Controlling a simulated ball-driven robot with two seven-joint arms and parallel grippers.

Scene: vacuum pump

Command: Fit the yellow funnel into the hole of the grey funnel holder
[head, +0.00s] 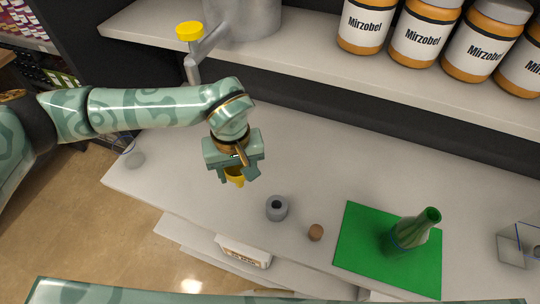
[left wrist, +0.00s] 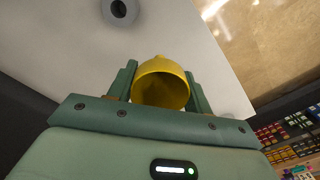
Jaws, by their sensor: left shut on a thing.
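The yellow funnel (head: 236,178) is held by my left gripper (head: 238,176) above the counter. In the left wrist view the funnel (left wrist: 160,84) sits between the two fingers of my left gripper (left wrist: 160,88), its wide mouth facing the camera. The grey funnel holder (head: 277,207) stands on the counter, to the right of and below the gripper in the head view. Its dark hole faces up and looks empty. The holder also shows at the top of the left wrist view (left wrist: 119,11), apart from the funnel. My right gripper is not in view.
A small brown cork-like piece (head: 316,232) lies right of the holder. A green mat (head: 363,258) with a green bottle (head: 411,231) is farther right. Jars labelled Mirzobel (head: 364,22) line the shelf (head: 300,60) behind. The counter around the holder is otherwise clear.

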